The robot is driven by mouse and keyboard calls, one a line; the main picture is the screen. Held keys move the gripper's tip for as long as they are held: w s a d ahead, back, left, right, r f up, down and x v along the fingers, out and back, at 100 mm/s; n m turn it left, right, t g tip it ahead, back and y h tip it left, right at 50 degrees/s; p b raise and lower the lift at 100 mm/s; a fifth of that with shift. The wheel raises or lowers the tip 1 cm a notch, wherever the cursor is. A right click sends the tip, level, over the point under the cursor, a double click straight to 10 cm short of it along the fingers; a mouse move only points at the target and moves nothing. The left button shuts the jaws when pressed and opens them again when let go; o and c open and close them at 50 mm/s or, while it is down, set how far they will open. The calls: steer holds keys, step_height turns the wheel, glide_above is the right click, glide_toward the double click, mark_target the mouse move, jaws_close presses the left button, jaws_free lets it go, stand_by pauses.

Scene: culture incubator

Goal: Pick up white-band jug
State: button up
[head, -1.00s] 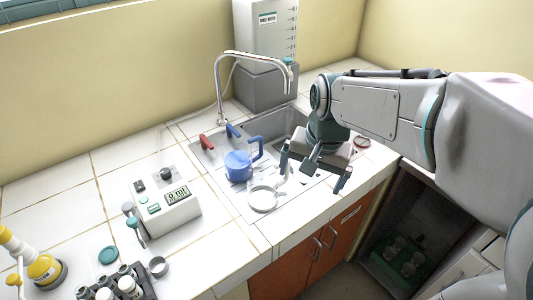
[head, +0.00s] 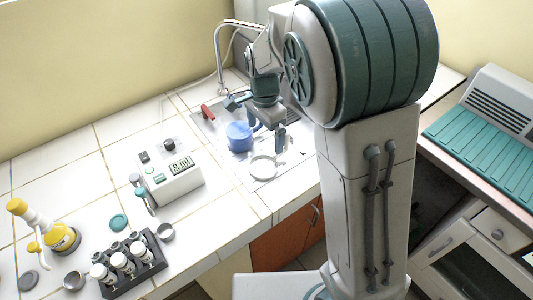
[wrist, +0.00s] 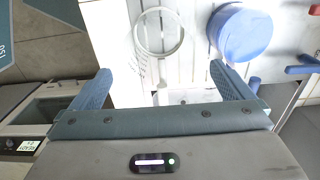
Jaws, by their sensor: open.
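A white-rimmed round jug (head: 263,166) stands at the front of the sink area in the head view; I take it as the white-band jug. In the wrist view the jug (wrist: 159,52) is seen from above, with a pale handle pointing toward my gripper. My gripper (head: 257,122) is open and empty, above and behind the jugs in the head view. In the wrist view the handle end lies between the fingers of my gripper (wrist: 162,84), apparently below them. A blue jug (head: 239,136) stands beside the white one, also in the wrist view (wrist: 242,32).
A tap (head: 219,55) arches over the sink close to my gripper. Red-handled (head: 208,112) and blue handles show at the sink's back. A white device with a display (head: 168,178) and a dark vial rack (head: 133,264) stand on the tiled counter to the left.

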mark_target(265, 148)
steer(key=shift+s+f+p, duration=0.1)
steer(key=shift+f+p, duration=0.3)
steer(key=shift+f, duration=2.95)
steer(key=c, duration=1.1)
